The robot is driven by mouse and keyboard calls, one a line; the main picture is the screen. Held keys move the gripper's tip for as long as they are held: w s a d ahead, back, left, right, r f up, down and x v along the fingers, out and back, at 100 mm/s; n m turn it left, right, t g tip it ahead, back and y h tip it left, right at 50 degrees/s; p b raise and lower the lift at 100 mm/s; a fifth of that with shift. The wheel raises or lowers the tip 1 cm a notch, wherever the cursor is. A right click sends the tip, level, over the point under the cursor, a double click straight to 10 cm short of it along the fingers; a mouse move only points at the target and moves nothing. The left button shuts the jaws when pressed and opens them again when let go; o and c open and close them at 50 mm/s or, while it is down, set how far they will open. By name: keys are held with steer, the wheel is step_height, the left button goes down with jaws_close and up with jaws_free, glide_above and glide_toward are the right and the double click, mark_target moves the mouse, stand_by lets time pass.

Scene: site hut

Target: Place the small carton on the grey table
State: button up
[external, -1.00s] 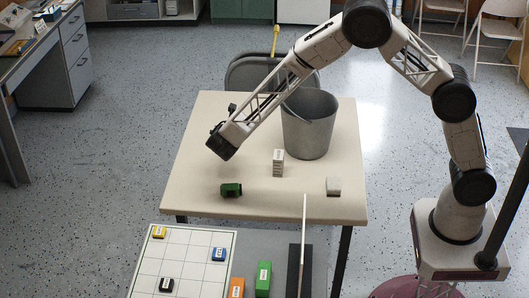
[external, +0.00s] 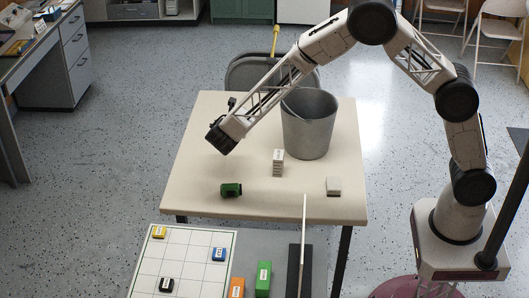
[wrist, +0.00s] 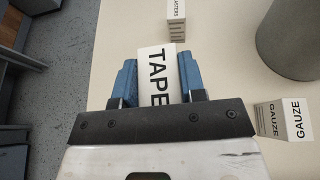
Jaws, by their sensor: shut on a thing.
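My gripper (external: 221,142) is over the left part of a pale cream table (external: 200,165) in the external view. In the wrist view my gripper (wrist: 158,85) is shut on a small white carton marked TAPE (wrist: 155,62), between its blue fingers. The carton is hidden in the external view. The wrist view also shows a GAUZE carton (wrist: 292,121) at the right and another labelled white carton (wrist: 177,22) at the top. The external view shows a white carton (external: 278,162) standing mid-table.
A metal bucket (external: 308,130) stands right of my gripper. A green item (external: 231,190) and a small white block (external: 333,186) are near the table's front. A gridded board (external: 185,275) and an upright divider (external: 304,240) are in front. A grey desk (external: 75,60) stands far left.

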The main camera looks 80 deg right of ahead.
steer(key=shift+s, duration=0.1)
steer(key=shift+s+a+f+m+g, duration=0.25)
steer(key=shift+s+f+m+g, duration=0.05)
steer(key=shift+s+g, duration=0.1)
steer(key=s+a+f+m+g+y, duration=0.2)
steer(key=s+a+m+g+y, duration=0.2)
steer(key=a, duration=0.3)
steer(key=s+a+f+m+g+y, duration=0.2)
steer(key=s+a+m+g+y, duration=0.2)
steer(key=s+a+m+g, duration=0.1)
steer(key=s+a+f+m+g+y, duration=0.3)
steer(key=s+a+m, duration=0.3)
steer(key=a+m, duration=0.2)
steer(key=shift+s+a+g+y, duration=0.35)
steer(key=shift+g+y, duration=0.25)
steer(key=shift+g, duration=0.1)
steer(key=w+a+r+m+t+y, duration=0.1)
steer(key=a+r+m+t+y, duration=0.3)
steer(key=a+m, duration=0.5)
steer(key=w+a+r+m+t+y, duration=0.1)
steer(key=a+r+m+t+y, duration=0.3)
steer(key=a+m+t+y, duration=0.5)
steer(key=shift+w+a+m+y, duration=0.4)
steer(key=shift+a+y, duration=0.5)
steer(key=shift+a, duration=1.05)
steer(key=shift+s, duration=0.1)
steer(key=shift+f, duration=0.1)
